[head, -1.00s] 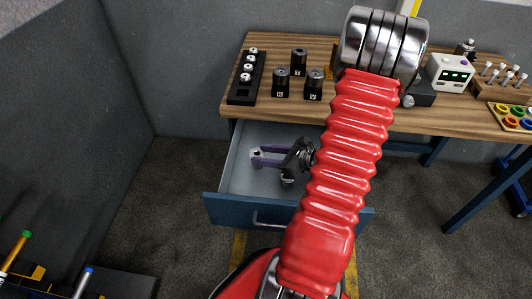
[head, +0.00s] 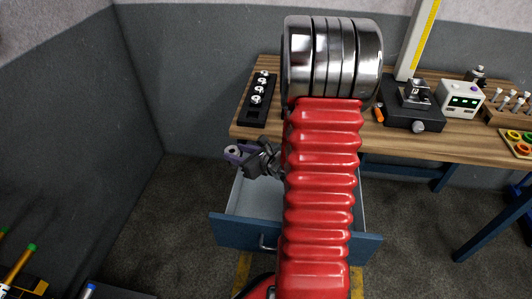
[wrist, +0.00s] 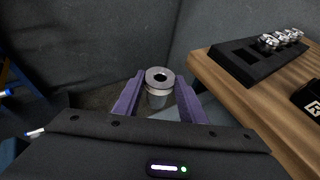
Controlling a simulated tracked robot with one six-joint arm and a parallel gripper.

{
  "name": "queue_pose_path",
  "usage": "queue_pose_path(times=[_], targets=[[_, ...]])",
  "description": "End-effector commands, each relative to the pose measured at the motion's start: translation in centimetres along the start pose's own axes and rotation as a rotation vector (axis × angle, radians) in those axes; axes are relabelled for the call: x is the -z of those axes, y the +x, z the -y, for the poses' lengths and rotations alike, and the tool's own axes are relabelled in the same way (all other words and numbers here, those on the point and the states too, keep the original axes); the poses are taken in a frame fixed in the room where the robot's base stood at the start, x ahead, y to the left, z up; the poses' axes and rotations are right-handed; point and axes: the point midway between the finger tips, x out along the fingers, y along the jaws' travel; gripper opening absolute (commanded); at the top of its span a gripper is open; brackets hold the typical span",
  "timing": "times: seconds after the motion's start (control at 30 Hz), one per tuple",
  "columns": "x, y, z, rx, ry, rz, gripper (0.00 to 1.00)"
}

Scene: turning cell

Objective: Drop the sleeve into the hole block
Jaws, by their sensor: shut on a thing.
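My gripper (head: 236,152) is shut on the sleeve (wrist: 159,86), a grey ring-topped cylinder with a dark bore, held upright between the purple fingers in the wrist view. In the head view the sleeve (head: 232,149) shows at the fingertips, above the open drawer and just left of the bench's front edge. A long black block (head: 251,118) with several silver pieces in a row lies on the bench's left end. In the wrist view this block (wrist: 262,66) is to the right of the sleeve, apart from it, with a dark recess at its near end. I cannot tell whether it is the hole block.
The wooden bench (head: 450,145) has a vise-like device (head: 412,104) and a white meter (head: 461,97) on its right. The open blue drawer (head: 236,233) stands below. A black labelled piece (wrist: 309,98) sits near the bench edge. My arm hides the bench's middle.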

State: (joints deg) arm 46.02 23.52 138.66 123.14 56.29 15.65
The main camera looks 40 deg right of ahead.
Motion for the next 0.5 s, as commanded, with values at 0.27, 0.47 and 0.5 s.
queue_pose_path(times=[0.27, 0.47, 0.5], targets=[[-5.1, 2.9, -6.8, -0.079, -0.032, 0.009, 0.00], [-8.0, 4.2, -12.5, -0.157, -0.060, 0.012, 0.00], [-8.4, 4.4, -13.5, -0.173, -0.066, 0.012, 0.00]])
